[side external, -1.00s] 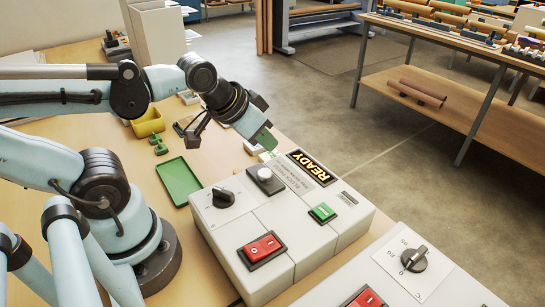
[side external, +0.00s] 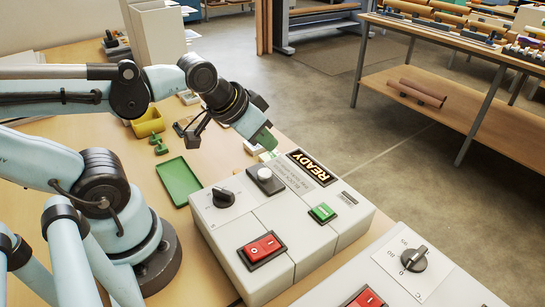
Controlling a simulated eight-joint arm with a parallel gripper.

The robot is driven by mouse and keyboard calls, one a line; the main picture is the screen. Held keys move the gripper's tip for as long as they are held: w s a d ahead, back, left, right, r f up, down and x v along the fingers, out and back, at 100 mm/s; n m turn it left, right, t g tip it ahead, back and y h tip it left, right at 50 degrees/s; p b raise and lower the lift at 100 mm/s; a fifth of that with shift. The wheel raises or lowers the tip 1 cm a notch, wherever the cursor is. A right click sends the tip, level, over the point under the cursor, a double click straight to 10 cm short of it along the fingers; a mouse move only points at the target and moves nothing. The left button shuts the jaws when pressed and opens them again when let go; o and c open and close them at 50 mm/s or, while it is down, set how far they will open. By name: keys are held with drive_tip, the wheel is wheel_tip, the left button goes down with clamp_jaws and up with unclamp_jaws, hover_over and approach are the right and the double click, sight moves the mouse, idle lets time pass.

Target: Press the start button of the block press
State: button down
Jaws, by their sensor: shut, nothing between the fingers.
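The block press control box (side external: 302,234) is pale grey and sits on the table beside my arm. Its green start button (side external: 322,213) is on the right part of the top, in a dark frame. The box also carries a red rocker switch (side external: 262,248), a black knob (side external: 223,197), a white round button (side external: 265,174) and a display reading READY (side external: 309,166). My gripper (side external: 268,143) has green fingertips. It is shut and empty, above and behind the far edge of the box, apart from the start button.
A second control box (side external: 405,270) with a knob and red switch stands at the front right. A green tray (side external: 179,181) and a yellow bin (side external: 148,122) lie on the table (side external: 95,125) behind the box. Small white and green pieces lie below my gripper.

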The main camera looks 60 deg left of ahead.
idle(0.9)
drive_tip(key=w+d+r+m+h, duration=0.1)
drive_tip(key=w+d+r+m, duration=0.1)
drive_tip(key=d+m, duration=0.4)
wheel_tip(320, 180, up, 3)
drive_tip(key=m+t+h, duration=0.1)
drive_tip(key=m+h, duration=0.2)
drive_tip(key=m, duration=0.5)
hover_over(319, 212)
drive_tip(key=shift+f, duration=0.1)
drive_tip(key=shift+f, duration=4.35)
drive_tip(key=shift+f, duration=0.15)
drive_tip(key=shift+f, duration=0.3)
